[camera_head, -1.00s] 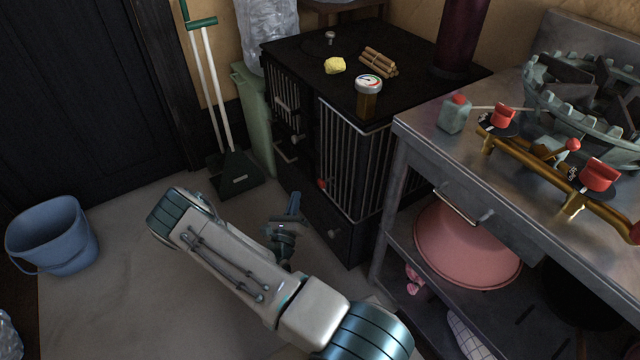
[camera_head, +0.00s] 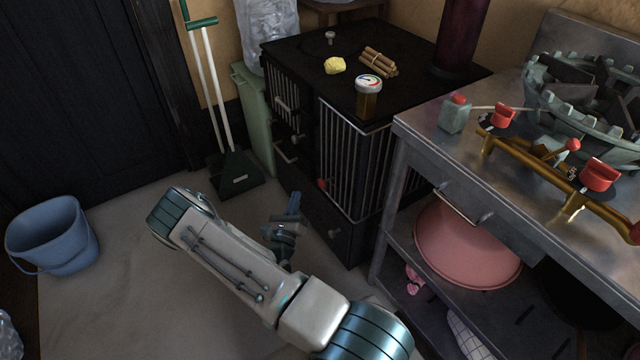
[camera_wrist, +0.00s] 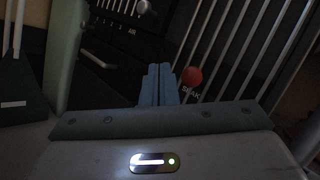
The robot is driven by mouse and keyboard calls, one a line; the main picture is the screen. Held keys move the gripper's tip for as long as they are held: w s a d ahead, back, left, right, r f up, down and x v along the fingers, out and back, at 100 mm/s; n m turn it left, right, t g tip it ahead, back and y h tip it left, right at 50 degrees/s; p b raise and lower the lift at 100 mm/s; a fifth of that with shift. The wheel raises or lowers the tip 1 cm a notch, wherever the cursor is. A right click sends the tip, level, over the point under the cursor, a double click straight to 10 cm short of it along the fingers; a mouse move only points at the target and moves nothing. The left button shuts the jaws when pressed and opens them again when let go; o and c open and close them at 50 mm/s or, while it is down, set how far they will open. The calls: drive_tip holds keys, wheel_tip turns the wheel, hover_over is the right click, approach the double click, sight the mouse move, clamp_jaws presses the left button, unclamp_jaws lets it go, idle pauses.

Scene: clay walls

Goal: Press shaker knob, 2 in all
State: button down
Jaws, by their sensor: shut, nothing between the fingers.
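The shaker knob is a red ball (camera_head: 321,184) low on the front of the black stove (camera_head: 340,200). In the wrist view the red knob (camera_wrist: 192,76) is just right of my fingertips, with part of a label reading "SHAK" below it. My gripper (camera_head: 294,203) is in front of the stove, to the left of the knob in the head view. In the wrist view its two blue fingers (camera_wrist: 158,82) are together and empty. I see no clear contact between the fingers and the knob.
A steel bench (camera_head: 430,150) with a burner and red taps stands at the right. A green bin (camera_head: 255,120) and a dustpan (camera_head: 237,178) stand left of the stove. A blue bucket (camera_head: 55,235) is at the far left. The floor between is clear.

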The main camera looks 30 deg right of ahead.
idle(0.7)
drive_tip(key=s+d+r+m+g, duration=0.3)
drive_tip(key=s+r+m+g, duration=1.15)
drive_tip(key=m+g, duration=0.55)
drive_tip(key=s+a+r+m+t+y, duration=0.3)
drive_tip(key=s+a+r+m+y, duration=0.1)
drive_tip(key=a+r+m+y, duration=0.1)
drive_tip(key=s+a+r+m+t+y, duration=0.3)
drive_tip(key=s+a+r+m+y, duration=0.2)
drive_tip(key=a+y, duration=0.5)
drive_tip(key=shift+s+a+r+m, duration=0.3)
drive_tip(key=shift+a+r+m, duration=0.25)
drive_tip(key=shift+a+m, duration=0.6)
